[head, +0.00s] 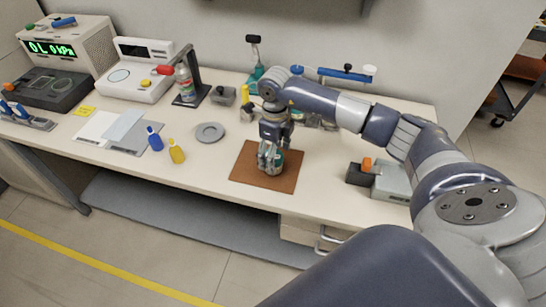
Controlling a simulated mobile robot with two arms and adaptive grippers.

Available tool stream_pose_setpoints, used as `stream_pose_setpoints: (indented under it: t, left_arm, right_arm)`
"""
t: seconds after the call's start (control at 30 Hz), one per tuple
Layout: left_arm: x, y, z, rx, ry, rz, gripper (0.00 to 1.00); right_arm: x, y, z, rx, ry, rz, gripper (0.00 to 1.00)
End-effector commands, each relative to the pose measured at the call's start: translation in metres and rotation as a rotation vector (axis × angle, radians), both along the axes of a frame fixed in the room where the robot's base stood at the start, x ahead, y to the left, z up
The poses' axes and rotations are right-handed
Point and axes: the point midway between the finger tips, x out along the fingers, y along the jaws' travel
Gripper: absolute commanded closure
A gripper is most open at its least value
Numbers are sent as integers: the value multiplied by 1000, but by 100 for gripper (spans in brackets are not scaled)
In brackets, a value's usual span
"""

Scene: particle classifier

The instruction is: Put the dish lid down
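My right gripper (270,164) points down over the brown mat (247,176) near the front middle of the bench. A small teal, glassy round thing (279,158) shows between and behind its fingers, low at the mat. The fingers cover most of it, so I cannot tell whether it is the dish, its lid or both, or whether the fingers grip it. A grey round disc with a raised ring (210,132) lies flat on the bench left of the mat; I cannot tell if it is a lid or a saucer. My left gripper is not in view.
Blue (154,140) and yellow (177,152) small bottles stand left of the mat. A bottle stand (190,85) and balance (140,75) are at the back left. A grey box with an orange knob (385,180) is at the right.

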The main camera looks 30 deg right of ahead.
Motion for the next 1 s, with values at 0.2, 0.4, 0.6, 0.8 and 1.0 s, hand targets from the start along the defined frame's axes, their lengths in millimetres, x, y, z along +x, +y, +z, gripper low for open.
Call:
stream_pose_setpoints:
  t: [0.2,0.4,0.6,0.8,1.0]
  left_arm:
    - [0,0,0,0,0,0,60]
    - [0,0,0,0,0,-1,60]
    - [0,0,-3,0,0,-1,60]
    - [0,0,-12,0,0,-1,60]
    - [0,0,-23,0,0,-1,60]
  right_arm:
    - [0,0,0,0,0,0,70]
    - [0,0,1,0,0,-1,74]
    - [1,0,5,1,-2,-1,74]
    - [1,0,25,1,-5,-1,74]
    - [-20,23,36,0,-1,6,74]
